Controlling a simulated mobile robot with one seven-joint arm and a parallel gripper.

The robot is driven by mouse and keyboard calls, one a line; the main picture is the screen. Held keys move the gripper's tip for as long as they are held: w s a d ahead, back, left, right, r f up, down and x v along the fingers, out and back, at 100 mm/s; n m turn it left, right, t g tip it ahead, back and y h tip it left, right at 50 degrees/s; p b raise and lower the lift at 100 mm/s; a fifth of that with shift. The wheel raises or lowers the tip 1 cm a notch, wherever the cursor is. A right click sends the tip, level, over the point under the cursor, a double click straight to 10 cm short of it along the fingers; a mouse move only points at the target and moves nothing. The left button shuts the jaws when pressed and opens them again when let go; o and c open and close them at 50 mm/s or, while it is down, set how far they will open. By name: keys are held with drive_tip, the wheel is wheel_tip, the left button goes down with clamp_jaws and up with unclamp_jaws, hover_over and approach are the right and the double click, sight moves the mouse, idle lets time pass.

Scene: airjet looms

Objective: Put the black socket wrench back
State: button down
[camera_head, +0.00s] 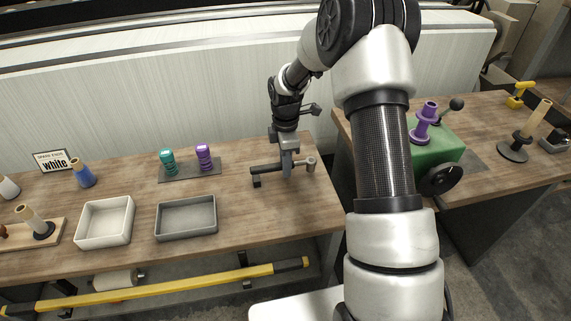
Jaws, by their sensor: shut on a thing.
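My gripper (287,170) is at the right end of the left wooden table, pointing down. It is shut on a dark bar that I take to be the black socket wrench (265,168). The bar runs left to right past the fingers, with a short black piece (257,181) at its left end. A grey rounded piece (311,164) shows just right of the fingers; I cannot tell whether it belongs to the wrench. The fingers hide the middle of the bar. Whether the wrench touches the table cannot be told.
A grey tray (187,234) and a white tray (104,241) stand left of my gripper, both empty. Behind them, a teal and a purple spool stand on a dark plate (190,175). Right of a gap, another table carries a green box (437,146). Clear wood lies in front of my gripper.

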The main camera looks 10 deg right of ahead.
drive_tip(key=shift+f+b, duration=0.55)
drive_tip(key=shift+f, duration=0.4)
drive_tip(key=c, duration=1)
unclamp_jaws()
drive_tip(key=shift+r, duration=0.1)
drive_tip(key=shift+r+p, duration=2.05)
drive_tip(key=shift+r, duration=0.85)
